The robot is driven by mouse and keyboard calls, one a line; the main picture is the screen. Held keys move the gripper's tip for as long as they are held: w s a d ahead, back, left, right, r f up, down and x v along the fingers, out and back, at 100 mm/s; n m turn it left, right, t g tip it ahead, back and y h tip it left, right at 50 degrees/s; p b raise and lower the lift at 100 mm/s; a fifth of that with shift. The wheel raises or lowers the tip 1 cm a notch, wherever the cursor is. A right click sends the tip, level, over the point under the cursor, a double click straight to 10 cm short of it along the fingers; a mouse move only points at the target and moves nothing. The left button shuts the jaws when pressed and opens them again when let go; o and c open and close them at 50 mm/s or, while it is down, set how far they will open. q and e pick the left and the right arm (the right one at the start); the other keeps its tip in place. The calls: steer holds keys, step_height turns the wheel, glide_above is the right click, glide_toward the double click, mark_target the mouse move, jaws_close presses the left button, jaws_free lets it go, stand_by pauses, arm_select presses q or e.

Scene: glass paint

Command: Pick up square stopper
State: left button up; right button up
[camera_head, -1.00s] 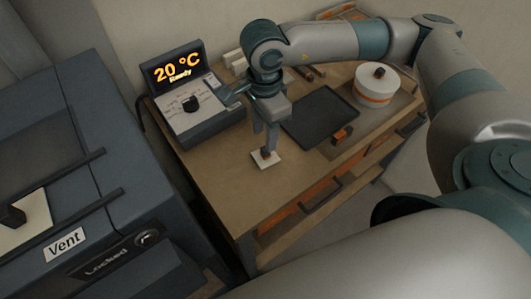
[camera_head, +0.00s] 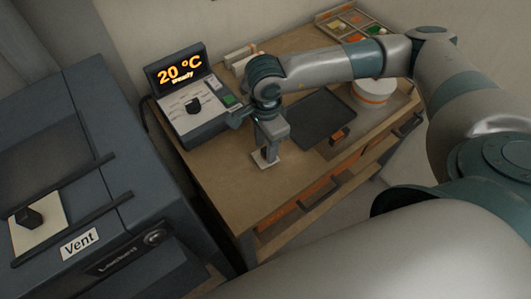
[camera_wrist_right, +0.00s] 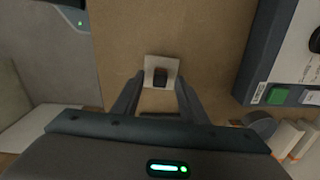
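The square stopper (camera_head: 274,164), a pale square plate with a dark knob, lies flat on the wooden table. In the right wrist view its plate (camera_wrist_right: 149,64) and dark knob (camera_wrist_right: 160,76) show just beyond the fingertips. My right gripper (camera_head: 267,153) points down over the stopper, and its fingers hide most of the knob in the head view. In the wrist view the right gripper (camera_wrist_right: 157,84) is open, with one finger on each side of the knob and a gap between. My left gripper is not in view.
A control box (camera_head: 186,125) reading 20 °C stands left of the arm. A dark tray (camera_head: 315,118) and a white round container (camera_head: 374,91) lie to the right. Another pale plate with a dark knob (camera_head: 28,218) sits on the grey "Vent" machine (camera_head: 125,215).

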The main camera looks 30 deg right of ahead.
mark_target(265, 149)
stand_by(0.3)
jaws_close()
steer(key=shift+r, duration=0.15)
steer(key=shift+r, duration=0.55)
step_height(265, 149, up, 2)
steer(key=shift+r+p, duration=0.2)
steer(key=shift+p, duration=0.25)
steer(key=s+d+r+p, duration=0.2)
steer(key=s+d+r, duration=0.5)
steer(key=s+d, duration=0.1)
steer(key=shift+s, duration=0.3)
